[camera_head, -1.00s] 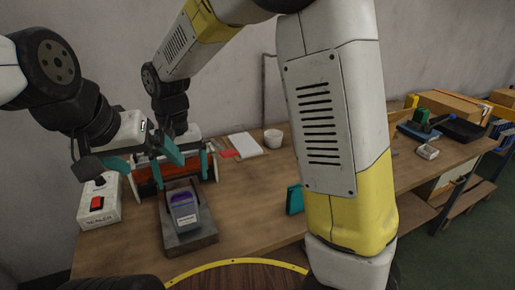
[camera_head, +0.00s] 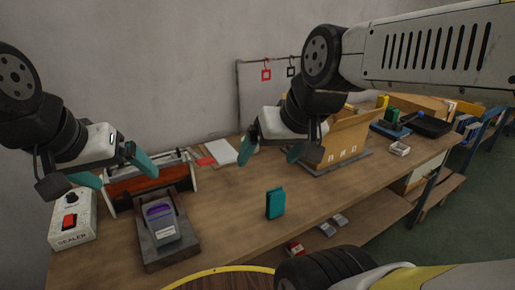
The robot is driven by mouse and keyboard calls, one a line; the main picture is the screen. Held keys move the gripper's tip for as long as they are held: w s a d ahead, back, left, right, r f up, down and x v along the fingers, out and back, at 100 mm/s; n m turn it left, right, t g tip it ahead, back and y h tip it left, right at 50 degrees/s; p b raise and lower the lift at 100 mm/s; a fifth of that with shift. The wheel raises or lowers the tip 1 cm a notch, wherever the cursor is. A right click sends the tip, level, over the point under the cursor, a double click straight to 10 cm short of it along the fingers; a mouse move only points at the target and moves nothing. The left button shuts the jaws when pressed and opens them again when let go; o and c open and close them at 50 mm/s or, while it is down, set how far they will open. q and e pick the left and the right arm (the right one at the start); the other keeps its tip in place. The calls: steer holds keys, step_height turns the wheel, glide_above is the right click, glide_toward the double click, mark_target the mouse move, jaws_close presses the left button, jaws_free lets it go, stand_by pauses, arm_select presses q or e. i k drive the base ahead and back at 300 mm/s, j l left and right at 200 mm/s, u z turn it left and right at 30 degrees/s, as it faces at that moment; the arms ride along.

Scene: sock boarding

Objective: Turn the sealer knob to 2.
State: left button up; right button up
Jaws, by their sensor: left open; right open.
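The sealer control box (camera_head: 74,232) is pale, marked SEALER, and sits at the left of the bench. Its dark round knob (camera_head: 72,198) is on top, behind a red switch (camera_head: 69,221). The knob's setting is too small to read. My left gripper (camera_head: 115,173) is open, with teal fingers, above and to the right of the knob. It is not visibly touching it. My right gripper (camera_head: 272,156) is open and empty over the middle of the bench, well away from the sealer box.
The orange and white sealer bar (camera_head: 147,186) stands behind a dark stand with a grey and purple package (camera_head: 161,222). A teal block (camera_head: 275,203) stands mid-bench. The bench front centre is clear.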

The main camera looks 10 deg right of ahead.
mark_target(72, 197)
steer(key=u, duration=1.25)
